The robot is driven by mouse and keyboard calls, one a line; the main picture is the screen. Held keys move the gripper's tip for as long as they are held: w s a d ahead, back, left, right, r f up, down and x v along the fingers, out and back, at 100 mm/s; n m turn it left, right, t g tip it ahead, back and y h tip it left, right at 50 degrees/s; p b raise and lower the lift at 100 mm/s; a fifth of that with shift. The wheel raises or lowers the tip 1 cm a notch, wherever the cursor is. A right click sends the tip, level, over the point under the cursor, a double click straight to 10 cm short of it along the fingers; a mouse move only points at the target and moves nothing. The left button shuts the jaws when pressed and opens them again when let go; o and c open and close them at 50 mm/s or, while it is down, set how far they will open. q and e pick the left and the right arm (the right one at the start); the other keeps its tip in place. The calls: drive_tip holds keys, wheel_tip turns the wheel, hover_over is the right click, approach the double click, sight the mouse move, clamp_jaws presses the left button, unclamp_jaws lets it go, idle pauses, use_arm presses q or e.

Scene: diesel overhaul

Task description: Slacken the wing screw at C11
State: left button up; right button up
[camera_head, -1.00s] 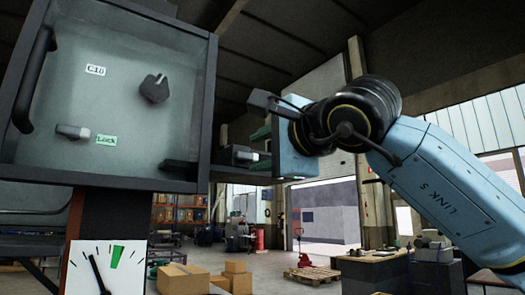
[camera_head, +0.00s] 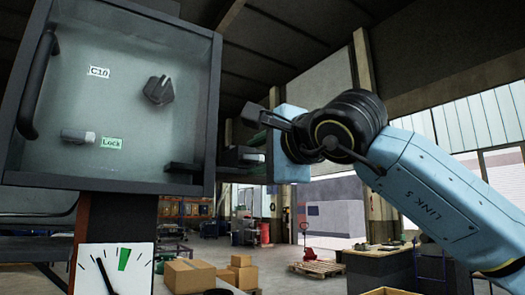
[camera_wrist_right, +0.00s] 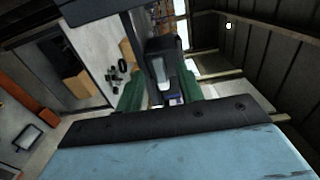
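A grey cabinet (camera_head: 120,105) with a clear front stands at the left in the head view, with a C10 label (camera_head: 99,72), a dark wing knob (camera_head: 159,90) and a grey latch (camera_head: 78,136) beside a green Lock label (camera_head: 111,143). No C11 label is readable. A small dark fitting with a pale tip (camera_head: 244,156) sticks out at the cabinet's right side. My right gripper (camera_head: 259,147) is at this fitting. In the wrist view its green fingers (camera_wrist_right: 160,95) stand apart, with a dark part with a pale piece (camera_wrist_right: 160,72) between them; contact cannot be told. My left gripper is out of view.
A dial gauge (camera_head: 112,270) is below the cabinet. A dark handle (camera_head: 37,85) is on the cabinet's left. Cardboard boxes (camera_head: 190,275), a pallet (camera_head: 317,268) and a workbench (camera_head: 378,268) stand farther back on the floor.

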drive_tip(key=shift+w+a, duration=0.35)
drive_tip(key=shift+w, duration=0.1)
clamp_jaws()
drive_tip(key=n+p, duration=0.1)
drive_tip(key=n, duration=0.1)
drive_tip(key=shift+d+r+n+p, duration=0.1)
drive_tip(key=shift+n+p, duration=0.2)
drive_tip(key=shift+p, duration=0.1)
drive_tip(key=shift+n, duration=0.7)
drive_tip(key=shift+f+n+p, duration=0.2)
drive_tip(key=shift+n+p, duration=0.1)
drive_tip(key=shift+n, duration=0.1)
